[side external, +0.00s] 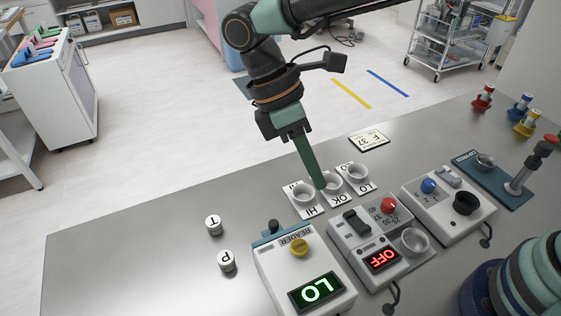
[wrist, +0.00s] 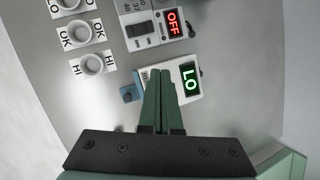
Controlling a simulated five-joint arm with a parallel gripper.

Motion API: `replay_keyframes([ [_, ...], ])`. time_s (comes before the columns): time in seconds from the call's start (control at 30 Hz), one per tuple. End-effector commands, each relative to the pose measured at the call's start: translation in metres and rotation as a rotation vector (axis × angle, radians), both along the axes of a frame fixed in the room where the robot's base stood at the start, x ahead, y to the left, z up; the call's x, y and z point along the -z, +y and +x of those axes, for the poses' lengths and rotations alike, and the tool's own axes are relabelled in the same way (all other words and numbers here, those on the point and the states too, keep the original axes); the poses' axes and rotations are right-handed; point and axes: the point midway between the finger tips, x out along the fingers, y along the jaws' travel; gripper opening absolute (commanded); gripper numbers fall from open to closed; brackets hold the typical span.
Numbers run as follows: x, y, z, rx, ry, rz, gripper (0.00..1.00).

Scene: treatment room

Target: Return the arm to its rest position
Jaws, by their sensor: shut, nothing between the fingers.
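My gripper (side external: 322,186) reaches down from the top of the side view, its green fingers shut with nothing between them. In the side view its tips overlap the gap between the HI cup (side external: 304,194) and the OK cup (side external: 331,184); I cannot tell how high above them they are. In the wrist view the closed fingers (wrist: 164,75) lie across the white reader (wrist: 188,85), which shows a green LO. The arm stretches out over the bench, its upper link leaving the side view at the top.
The LO cup (side external: 357,172), a box reading OFF (side external: 371,241), a blue-knobbed box (side external: 449,203) and a blue-based capper (side external: 490,179) stand on the grey bench (side external: 120,255). Vials T (side external: 213,224) and P (side external: 226,261) stand left. The bench's far left is clear.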

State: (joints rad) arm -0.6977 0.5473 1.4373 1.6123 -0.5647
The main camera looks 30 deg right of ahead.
Motion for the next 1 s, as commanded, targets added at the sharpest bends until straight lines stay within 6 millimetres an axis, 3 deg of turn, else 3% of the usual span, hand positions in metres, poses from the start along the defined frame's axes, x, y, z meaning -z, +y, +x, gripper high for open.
replay_keyframes([
  [0.2, -0.037, -0.061, 0.019, 0.279, -0.201, 0.09, 0.0],
  [0.5, -0.067, -0.143, 0.02, 0.661, -0.473, 0.194, 0.0],
  [0.8, -0.075, -0.213, 0.002, 1.027, -0.747, 0.288, 0.0],
  [1.0, -0.072, -0.241, -0.008, 1.185, -0.873, 0.33, 0.0],
])
